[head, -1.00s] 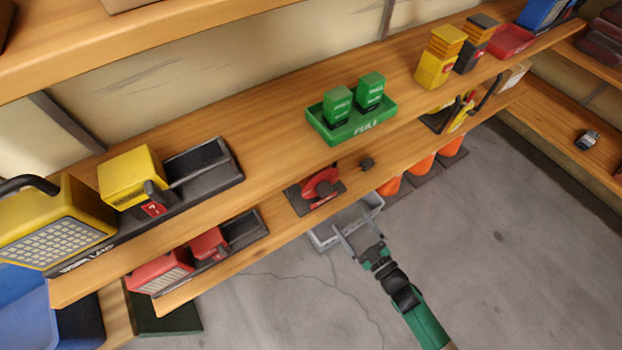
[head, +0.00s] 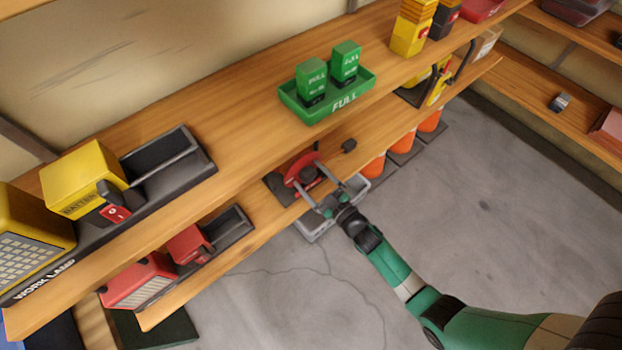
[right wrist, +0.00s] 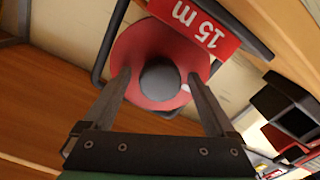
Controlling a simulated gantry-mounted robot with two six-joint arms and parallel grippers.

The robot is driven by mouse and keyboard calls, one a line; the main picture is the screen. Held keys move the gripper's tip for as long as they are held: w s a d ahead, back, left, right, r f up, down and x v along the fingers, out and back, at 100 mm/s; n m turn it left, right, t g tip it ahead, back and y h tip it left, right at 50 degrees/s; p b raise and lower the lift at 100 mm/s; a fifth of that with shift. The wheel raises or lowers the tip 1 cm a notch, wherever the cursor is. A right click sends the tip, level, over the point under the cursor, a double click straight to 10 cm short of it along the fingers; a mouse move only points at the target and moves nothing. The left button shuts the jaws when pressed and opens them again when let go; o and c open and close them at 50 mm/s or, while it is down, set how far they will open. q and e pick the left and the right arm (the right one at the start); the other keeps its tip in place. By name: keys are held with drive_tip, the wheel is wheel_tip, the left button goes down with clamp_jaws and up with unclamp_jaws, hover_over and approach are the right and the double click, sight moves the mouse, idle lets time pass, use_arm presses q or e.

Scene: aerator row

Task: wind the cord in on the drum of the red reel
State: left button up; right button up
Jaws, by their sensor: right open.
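The red reel (head: 299,171) stands on the lower wooden shelf, on a dark base. In the right wrist view its round red drum face (right wrist: 139,92) has a dark grey knob (right wrist: 159,79) at the middle, below a red label reading "15 m". My right gripper (head: 308,178) is open in front of the reel. In the right wrist view its two fingers stand on either side of the knob, with a gap to it on both sides. My left gripper is not in view.
The upper shelf (head: 240,115) overhangs the reel and bears a green tray (head: 312,115) with two green batteries. A red lamp (head: 138,281) stands left on the lower shelf. A grey bin (head: 318,228) and orange cones (head: 401,141) are below.

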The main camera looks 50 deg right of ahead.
drive_tip(key=shift+c, duration=0.4)
drive_tip(key=c, duration=1.3)
drive_tip(key=shift+r+m+p, duration=0.1)
drive_tip(key=shift+m+p, duration=0.2)
drive_tip(key=m+p, duration=0.1)
drive_tip(key=m, duration=0.1)
drive_tip(key=shift+m, duration=0.3)
drive_tip(key=m+p, duration=0.2)
drive_tip(key=m, duration=0.2)
drive_tip(key=shift+m, duration=0.3)
drive_tip(key=m+p, duration=0.1)
drive_tip(key=m, duration=0.4)
drive_tip(key=m+p, duration=0.1)
drive_tip(key=m, duration=0.4)
